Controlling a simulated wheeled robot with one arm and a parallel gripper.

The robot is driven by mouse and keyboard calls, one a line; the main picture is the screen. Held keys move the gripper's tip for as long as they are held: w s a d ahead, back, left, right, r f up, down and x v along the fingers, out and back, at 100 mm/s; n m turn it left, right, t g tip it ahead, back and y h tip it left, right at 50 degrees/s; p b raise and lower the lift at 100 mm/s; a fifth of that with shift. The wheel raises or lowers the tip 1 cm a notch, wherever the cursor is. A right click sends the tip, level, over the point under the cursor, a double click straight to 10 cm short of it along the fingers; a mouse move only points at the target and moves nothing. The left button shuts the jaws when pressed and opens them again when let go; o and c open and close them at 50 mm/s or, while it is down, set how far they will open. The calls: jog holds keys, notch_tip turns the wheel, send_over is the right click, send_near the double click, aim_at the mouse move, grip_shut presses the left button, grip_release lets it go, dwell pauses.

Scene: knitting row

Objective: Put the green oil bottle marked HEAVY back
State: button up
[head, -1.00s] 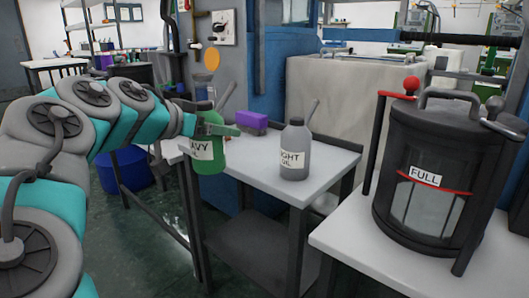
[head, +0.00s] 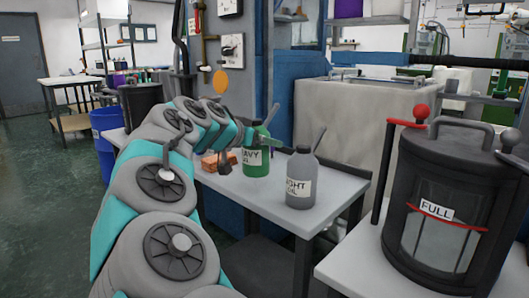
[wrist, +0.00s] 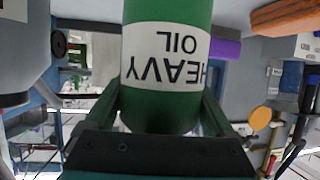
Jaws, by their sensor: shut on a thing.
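The green oil bottle marked HEAVY (head: 256,160) is upright over the small table (head: 335,187), left of and slightly behind the grey bottle marked LIGHT OIL (head: 301,178). My gripper (head: 254,138) is shut on the green bottle's upper body. In the wrist view the bottle (wrist: 165,60) fills the middle between the two jaws, its label upside down. Its base is outside that view, so I cannot tell whether it touches the tabletop. The grey bottle (wrist: 22,55) shows at the left edge of the wrist view.
An orange-brown block (head: 222,160) lies on the table left of the green bottle. A purple block (wrist: 227,50) shows behind the bottle in the wrist view. A black canister marked FULL (head: 445,195) stands on a white surface (head: 345,268) at the right.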

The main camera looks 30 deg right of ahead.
aim_at(247, 149)
jog(key=shift+w+d, duration=0.1)
jog(key=shift+d, duration=0.1)
jog(key=shift+w+d+f, duration=0.1)
jog(key=shift+d+f, duration=0.05)
jog(key=shift+f, duration=0.75)
jog(key=shift+w+d+f, duration=0.1)
jog(key=shift+d+f, duration=0.05)
jog(key=shift+f, duration=0.75)
jog(key=shift+f, duration=0.1)
jog(key=shift+f+b, duration=0.15)
jog(key=shift+b, duration=0.15)
jog(key=o, duration=1.4)
jog(key=shift+r+p, duration=0.3)
jog(key=v, duration=1.2)
jog(key=shift+f, duration=0.1)
